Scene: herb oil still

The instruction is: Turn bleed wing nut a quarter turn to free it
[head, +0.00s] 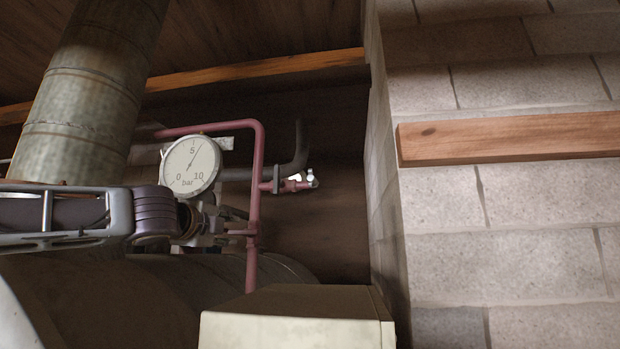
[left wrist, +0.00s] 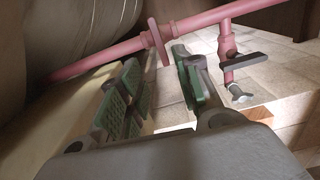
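The bleed wing nut (head: 312,179) is a small pale metal piece at the right end of a short pink branch pipe, right of the gauge in the head view. In the left wrist view the wing nut (left wrist: 240,94) sits at the end of the pink branch, right of my fingers and apart from them. My left gripper (left wrist: 160,78) is open, with green-padded fingers spread and nothing held between them. In the head view the left gripper (head: 222,228) is partly hidden among fittings below the gauge. My right gripper is in neither view.
A round pressure gauge (head: 190,166) and a pink pipe (head: 257,165) stand close to my left wrist. The pink pipe (left wrist: 115,52) crosses ahead of my fingers. A pale box (head: 290,328) is below, and a block wall (head: 520,230) is at right.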

